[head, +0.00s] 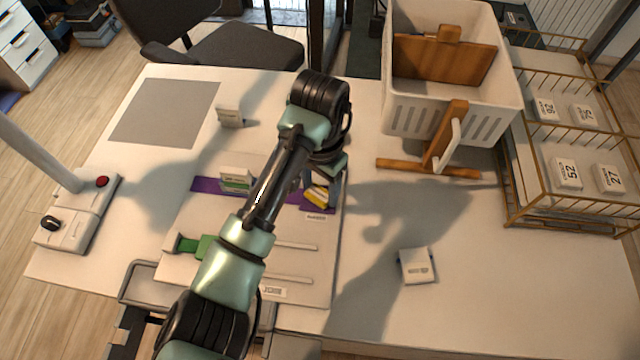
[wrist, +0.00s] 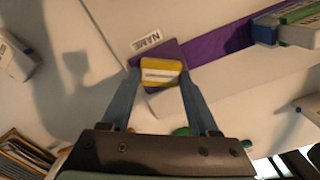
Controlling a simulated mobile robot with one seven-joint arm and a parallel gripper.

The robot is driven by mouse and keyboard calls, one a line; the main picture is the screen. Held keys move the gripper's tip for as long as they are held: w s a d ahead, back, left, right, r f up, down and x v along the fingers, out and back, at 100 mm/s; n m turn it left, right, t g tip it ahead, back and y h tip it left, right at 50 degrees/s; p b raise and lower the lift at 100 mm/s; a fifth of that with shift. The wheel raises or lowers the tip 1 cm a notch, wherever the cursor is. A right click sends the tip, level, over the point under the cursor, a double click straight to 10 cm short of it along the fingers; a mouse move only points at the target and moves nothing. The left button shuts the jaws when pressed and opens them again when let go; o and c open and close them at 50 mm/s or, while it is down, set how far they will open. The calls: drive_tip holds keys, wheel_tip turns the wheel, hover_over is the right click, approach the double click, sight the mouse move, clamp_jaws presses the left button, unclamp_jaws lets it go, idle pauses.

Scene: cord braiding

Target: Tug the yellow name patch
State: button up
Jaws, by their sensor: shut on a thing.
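The yellow name patch (wrist: 161,66) sits between my fingertips in the wrist view, at the end of a purple strip (wrist: 218,43). My gripper (wrist: 160,74) is shut on it, one finger at each side. In the head view the patch (head: 317,197) shows partly behind my arm, with my gripper (head: 322,190) at it, over the right end of the purple strip (head: 207,185). A printed label reading NAME (wrist: 147,41) lies on the board beside the strip. I cannot tell whether the patch is attached to the strip.
A white and green block (head: 236,179) stands on the strip's left part. A green-handled piece (head: 190,245) lies on the board's front left. A white block (head: 416,266) lies to the right. A wooden stand (head: 430,165) and white basket (head: 410,115) stand at the back right. The front right table is clear.

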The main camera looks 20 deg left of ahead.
sight(320, 193)
clamp_jaws()
drive_tip(key=shift+f+p, duration=0.1)
drive_tip(key=shift+p, duration=0.25)
idle(0.5)
drive_tip(key=o, duration=1.1)
unclamp_jaws()
drive_tip(key=shift+o, duration=0.3)
wheel_tip(320, 193, up, 6)
drive_tip(key=p, duration=0.7)
